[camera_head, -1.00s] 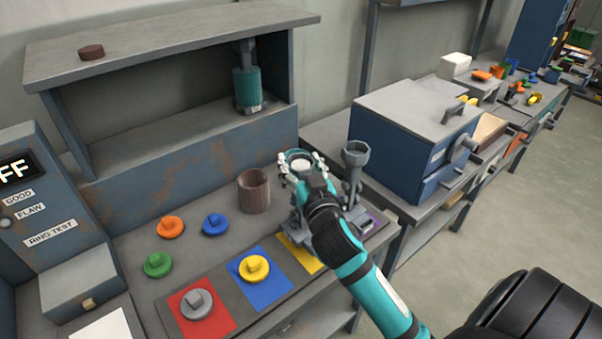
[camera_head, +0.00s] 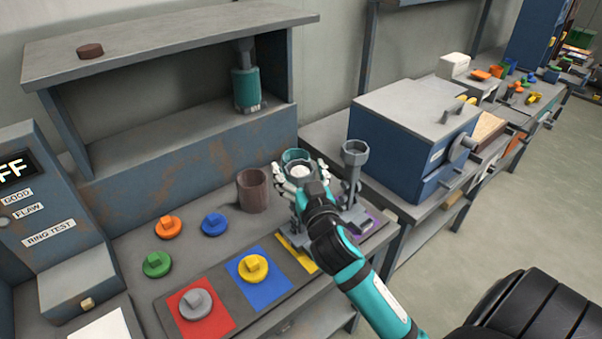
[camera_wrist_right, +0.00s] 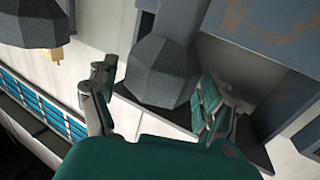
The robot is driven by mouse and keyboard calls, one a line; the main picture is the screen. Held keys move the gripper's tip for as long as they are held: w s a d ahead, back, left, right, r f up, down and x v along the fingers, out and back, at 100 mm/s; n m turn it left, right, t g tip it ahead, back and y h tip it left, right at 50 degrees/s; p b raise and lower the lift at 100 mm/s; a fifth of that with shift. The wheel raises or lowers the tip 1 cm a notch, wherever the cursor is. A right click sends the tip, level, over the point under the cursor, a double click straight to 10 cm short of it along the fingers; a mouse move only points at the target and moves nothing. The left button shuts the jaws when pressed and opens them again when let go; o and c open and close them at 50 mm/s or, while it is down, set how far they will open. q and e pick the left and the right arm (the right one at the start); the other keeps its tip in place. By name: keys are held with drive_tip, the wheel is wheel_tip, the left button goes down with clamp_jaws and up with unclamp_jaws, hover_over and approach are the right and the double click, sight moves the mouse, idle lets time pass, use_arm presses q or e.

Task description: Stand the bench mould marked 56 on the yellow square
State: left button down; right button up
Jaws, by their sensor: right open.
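My right gripper (camera_head: 303,174) is open near the back right of the bench. Just behind it a teal-rimmed round piece (camera_head: 294,155) shows, mostly hidden by the gripper. A grey mould with a flared top (camera_head: 354,158) stands upright to its right. In the right wrist view a grey faceted body (camera_wrist_right: 160,72) lies between the open fingers (camera_wrist_right: 160,105); I cannot tell whether they touch it. Another grey body (camera_wrist_right: 35,22) shows at the upper left. A teal mould (camera_head: 246,88) stands on the shelf. The mark 56 is not readable. The yellow square (camera_head: 297,254) is partly hidden by my arm.
A dark mat carries a red square (camera_head: 222,325) with a grey knobbed disc (camera_head: 195,304) and a blue square (camera_head: 272,288) with a yellow one (camera_head: 253,268). A brown cup (camera_head: 252,191) stands left of my gripper. A blue-grey box (camera_head: 400,130) stands right.

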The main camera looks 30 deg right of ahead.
drive_tip(key=shift+r, duration=0.15)
drive_tip(key=v, duration=1.2)
drive_tip(key=shift+b, duration=0.45)
